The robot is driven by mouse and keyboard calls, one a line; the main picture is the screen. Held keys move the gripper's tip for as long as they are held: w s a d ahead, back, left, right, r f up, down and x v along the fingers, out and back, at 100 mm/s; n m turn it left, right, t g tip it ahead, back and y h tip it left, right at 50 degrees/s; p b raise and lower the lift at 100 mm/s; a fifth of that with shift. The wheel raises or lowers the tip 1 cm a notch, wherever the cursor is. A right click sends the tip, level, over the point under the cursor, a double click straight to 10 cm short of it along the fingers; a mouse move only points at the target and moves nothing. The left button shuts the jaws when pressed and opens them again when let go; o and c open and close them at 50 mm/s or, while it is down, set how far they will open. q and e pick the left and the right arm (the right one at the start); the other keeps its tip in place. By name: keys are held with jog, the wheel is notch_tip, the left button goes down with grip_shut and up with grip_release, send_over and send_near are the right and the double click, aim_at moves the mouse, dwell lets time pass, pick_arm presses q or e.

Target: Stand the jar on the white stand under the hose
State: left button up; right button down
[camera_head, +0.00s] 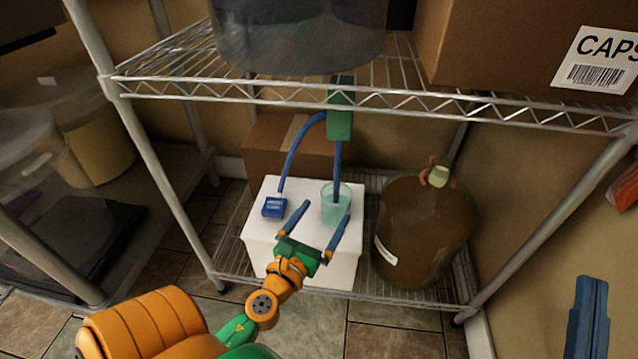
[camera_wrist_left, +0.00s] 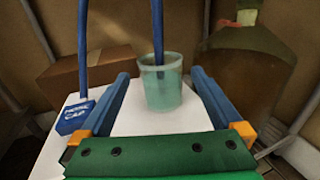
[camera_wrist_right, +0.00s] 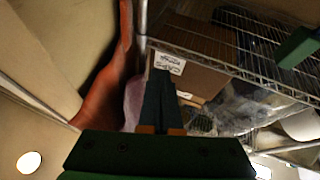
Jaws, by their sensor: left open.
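The jar (camera_head: 328,214), a translucent pale green cup, stands upright on the white stand (camera_head: 262,235). The lower end of the blue hose (camera_head: 338,160) reaches down into its mouth. My left gripper (camera_head: 327,209) is open, with one blue finger on each side of the jar and gaps between. In the left wrist view the jar (camera_wrist_left: 163,92) shows near the fingertips, apart from both fingers. My right gripper (camera_wrist_right: 160,82) has its fingers together and empty, away from the stand; part of it shows at the right edge of the head view.
A blue hose cap (camera_head: 274,207) sits on the stand's left side, with another blue hose running to it. A large brown carboy (camera_head: 425,235) stands close to the right. A cardboard box (camera_head: 270,145) is behind. The wire shelf (camera_head: 380,108) hangs above, with posts on both sides.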

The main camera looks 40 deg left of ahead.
pick_arm(q)
jog(key=shift+s+d, duration=0.2)
jog(key=shift+s, duration=0.5)
jog(key=w+d+r+n+t+h, duration=0.25)
jog(key=d+r+n+h, duration=0.5)
jog(key=d+n, duration=0.6)
jog(key=s+d+r+n+t+h, duration=0.1)
jog(key=s+r+n+t, duration=0.1)
jog(key=r+n, duration=0.4)
jog(key=s+d+r+n+t+h, duration=0.1)
jog(key=s+d+r+n+h, duration=0.1)
jog(key=r+n, duration=0.4)
jog(key=s+n, duration=0.1)
jog(key=n, duration=0.3)
jog(key=shift+d+r+t, duration=0.3)
jog(key=shift+t, duration=0.05)
pick_arm(e)
jog(key=r, duration=0.1)
jog(key=s+r+t, duration=0.1)
jog(key=shift+s+r+t+y, duration=0.25)
jog(key=shift+r+t+y, duration=0.05)
jog(key=shift+y, duration=0.1)
